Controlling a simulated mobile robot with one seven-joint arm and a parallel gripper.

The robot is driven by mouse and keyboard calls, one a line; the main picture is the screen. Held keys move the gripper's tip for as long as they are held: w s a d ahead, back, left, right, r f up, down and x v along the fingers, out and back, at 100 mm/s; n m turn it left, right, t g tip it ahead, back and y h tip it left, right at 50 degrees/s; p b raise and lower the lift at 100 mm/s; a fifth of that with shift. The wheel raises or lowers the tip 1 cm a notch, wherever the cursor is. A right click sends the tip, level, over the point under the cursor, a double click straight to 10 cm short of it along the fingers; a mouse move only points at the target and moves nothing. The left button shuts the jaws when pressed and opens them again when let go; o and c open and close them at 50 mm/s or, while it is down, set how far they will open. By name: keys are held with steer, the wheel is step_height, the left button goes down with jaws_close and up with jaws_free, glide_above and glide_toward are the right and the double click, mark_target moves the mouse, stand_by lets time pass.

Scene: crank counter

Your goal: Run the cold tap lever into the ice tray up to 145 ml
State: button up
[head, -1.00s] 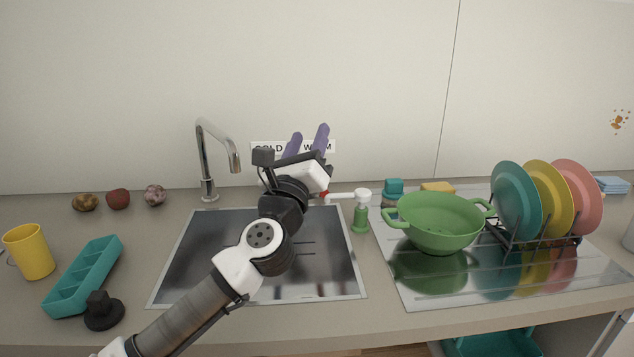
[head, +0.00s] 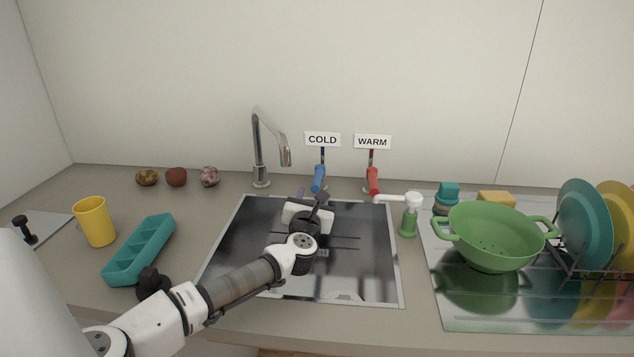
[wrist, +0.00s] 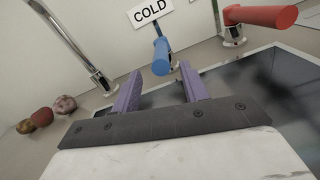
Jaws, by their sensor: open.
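The blue cold tap lever (head: 319,179) hangs under the COLD label (head: 322,139) behind the sink. It also shows in the wrist view (wrist: 161,57), ahead of and between my fingertips. My gripper (wrist: 162,85) is open and empty, its two purple fingers apart and short of the lever. In the head view my wrist hides most of the gripper over the back of the sink. The metal spout (head: 257,150) stands left of the lever. The teal ice tray (head: 154,257) lies on the counter left of the sink, away from the spout; no water shows in it.
A red lever (head: 373,181) under the WARM label is close on the right. A green soap dispenser (head: 409,217) and green colander (head: 490,240) stand right of the sink (head: 365,270). A yellow cup (head: 94,222) and a black knob-like object (head: 152,283) are near the tray.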

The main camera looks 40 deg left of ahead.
mark_target(316, 185)
steer(key=x, duration=0.5)
steer(key=shift+w+a+p, duration=0.1)
steer(key=shift+w+p, duration=0.2)
steer(key=shift+p, duration=0.05)
jaws_close()
